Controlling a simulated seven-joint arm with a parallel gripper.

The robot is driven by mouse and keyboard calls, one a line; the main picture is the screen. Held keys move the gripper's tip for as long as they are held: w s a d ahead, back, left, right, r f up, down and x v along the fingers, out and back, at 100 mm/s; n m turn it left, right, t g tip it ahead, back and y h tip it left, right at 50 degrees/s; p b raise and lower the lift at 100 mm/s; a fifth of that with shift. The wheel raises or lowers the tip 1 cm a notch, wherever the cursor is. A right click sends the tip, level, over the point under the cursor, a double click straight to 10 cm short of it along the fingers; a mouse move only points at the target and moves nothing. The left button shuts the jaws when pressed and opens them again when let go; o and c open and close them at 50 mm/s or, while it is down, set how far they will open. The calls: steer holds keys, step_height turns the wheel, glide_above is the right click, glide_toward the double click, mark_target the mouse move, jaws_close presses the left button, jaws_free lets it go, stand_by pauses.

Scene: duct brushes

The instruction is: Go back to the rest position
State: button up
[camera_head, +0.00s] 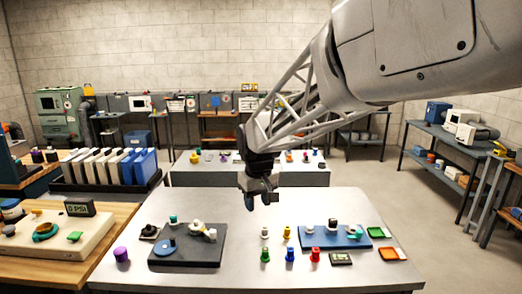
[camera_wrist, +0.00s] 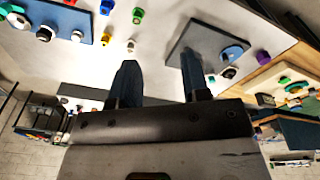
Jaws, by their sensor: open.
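My gripper (camera_head: 262,200) hangs above the back part of the light grey table (camera_head: 240,275), pointing down. In the wrist view my gripper (camera_wrist: 160,72) shows two blue fingers apart with nothing between them. A dark grey board (camera_head: 185,262) with a blue disc (camera_head: 166,246) and small white fittings lies left of and below it in the head view. Several small coloured pieces, among them a green one (camera_head: 265,255), a blue one (camera_head: 290,254) and a red one (camera_head: 315,255), stand on the table to the right.
A blue board (camera_head: 345,241) with fittings and orange-and-green trays (camera_head: 388,253) lie at the table's right. A purple cylinder (camera_head: 121,254) stands at the left.

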steer(key=s+d+r+m, duration=0.3)
steer(key=s+d, duration=1)
steer(key=s, duration=0.3)
steer(key=s+d+f+m, duration=0.1)
steer(key=s+d+f, duration=0.1)
steer(key=s, duration=0.6)
steer(key=s+d+f+m+t, duration=0.1)
steer(key=s+d, duration=0.3)
steer(key=s, duration=0.4)
steer(key=shift+s+d+f+m+h, duration=0.2)
steer(key=shift+s+f+m+h, duration=0.15)
steer(key=shift+f+m, duration=0.35)
steer(key=shift+r, duration=0.1)
